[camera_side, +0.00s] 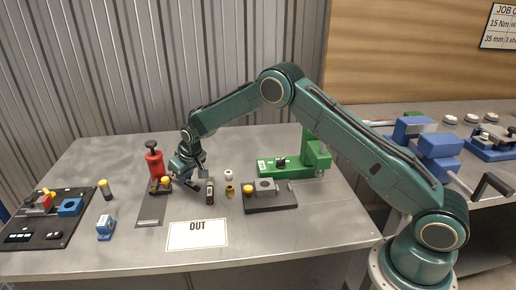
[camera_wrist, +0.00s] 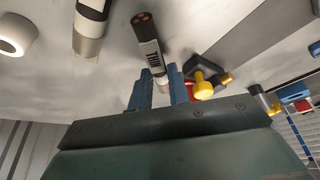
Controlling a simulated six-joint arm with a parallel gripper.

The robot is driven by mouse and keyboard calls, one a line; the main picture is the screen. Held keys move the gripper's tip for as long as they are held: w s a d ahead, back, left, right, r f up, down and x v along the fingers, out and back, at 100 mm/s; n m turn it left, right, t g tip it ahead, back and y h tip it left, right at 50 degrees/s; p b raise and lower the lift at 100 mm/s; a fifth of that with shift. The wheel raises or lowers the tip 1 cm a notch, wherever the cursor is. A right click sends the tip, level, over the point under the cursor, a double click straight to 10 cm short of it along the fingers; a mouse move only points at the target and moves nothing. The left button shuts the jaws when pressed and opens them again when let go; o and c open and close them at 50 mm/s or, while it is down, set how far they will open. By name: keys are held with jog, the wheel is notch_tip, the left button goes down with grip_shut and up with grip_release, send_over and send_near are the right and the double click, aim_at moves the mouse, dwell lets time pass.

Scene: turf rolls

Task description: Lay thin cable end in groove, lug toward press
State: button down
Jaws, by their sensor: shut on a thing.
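My gripper (camera_side: 190,180) is low over the middle of the grey bench. In the wrist view its two blue fingers (camera_wrist: 162,92) are closed on the thin cable end (camera_wrist: 150,45), a short black cylinder with a white label reading THIN. Copper-coloured dots show on its far end face; its other end runs down between the fingers and is partly hidden. A green press-like machine (camera_side: 293,163) stands to the right of my gripper. I cannot make out the groove clearly; a dark base with a grey block (camera_side: 265,186) lies in front of the green machine.
A second cable end (camera_side: 210,191) stands just right of my gripper. A white ring (camera_side: 228,174) and a brass piece (camera_side: 229,190) are beside it. An OUT sheet (camera_side: 197,235) lies in front, clear.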

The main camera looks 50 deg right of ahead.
jog(key=shift+f, duration=0.65)
jog(key=shift+f, duration=0.15)
jog(key=c, duration=1.3)
grip_release()
jog(key=shift+v, duration=6.15)
